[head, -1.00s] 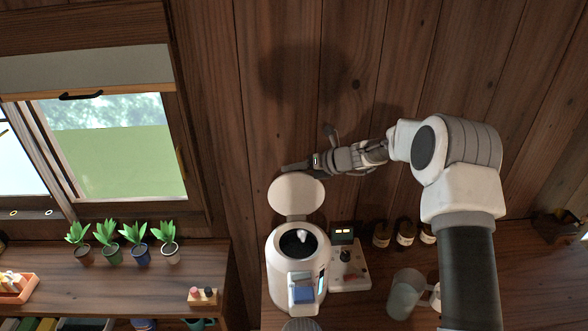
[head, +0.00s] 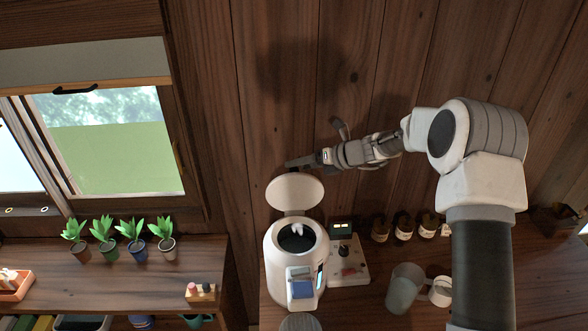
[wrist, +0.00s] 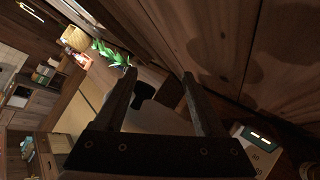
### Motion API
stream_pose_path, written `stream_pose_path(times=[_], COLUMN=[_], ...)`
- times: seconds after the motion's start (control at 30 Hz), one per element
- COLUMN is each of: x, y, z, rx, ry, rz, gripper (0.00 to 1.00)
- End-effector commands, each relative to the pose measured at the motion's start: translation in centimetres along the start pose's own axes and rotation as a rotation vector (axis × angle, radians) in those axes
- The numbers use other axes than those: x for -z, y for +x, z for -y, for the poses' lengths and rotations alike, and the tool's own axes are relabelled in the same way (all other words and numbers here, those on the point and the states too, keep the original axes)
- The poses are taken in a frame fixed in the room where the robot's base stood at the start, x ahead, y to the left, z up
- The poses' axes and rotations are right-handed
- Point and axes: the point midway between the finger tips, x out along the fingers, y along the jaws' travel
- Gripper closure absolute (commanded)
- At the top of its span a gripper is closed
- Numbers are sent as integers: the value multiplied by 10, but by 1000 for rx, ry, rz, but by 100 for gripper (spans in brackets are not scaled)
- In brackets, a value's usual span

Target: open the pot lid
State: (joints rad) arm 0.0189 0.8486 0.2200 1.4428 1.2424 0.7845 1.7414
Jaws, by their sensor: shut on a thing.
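The white pot (head: 284,262) stands on the wooden counter below the plank wall. Its top is uncovered and its dark inside shows. The pot lid (head: 295,191) is raised on its hinge at the back, its pale round face toward the head camera. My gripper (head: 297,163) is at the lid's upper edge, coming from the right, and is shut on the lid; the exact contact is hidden. In the wrist view my gripper (wrist: 166,85) has its two fingers apart, with part of the lid (wrist: 166,118) dimly seen between them.
The wall is close behind the lid. Several potted plants (head: 134,235) stand on the left counter below the window.

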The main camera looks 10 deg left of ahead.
Motion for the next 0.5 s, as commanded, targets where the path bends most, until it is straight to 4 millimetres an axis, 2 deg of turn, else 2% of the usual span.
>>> stream_pose_path(times=[0.03,0.3,0.5], x=[0,0,0], y=[-16,-82,-119], z=[6,4,3], rx=[12,11,8], ry=[0,-1,-1], rz=[6,5,4], gripper=[36,36,36])
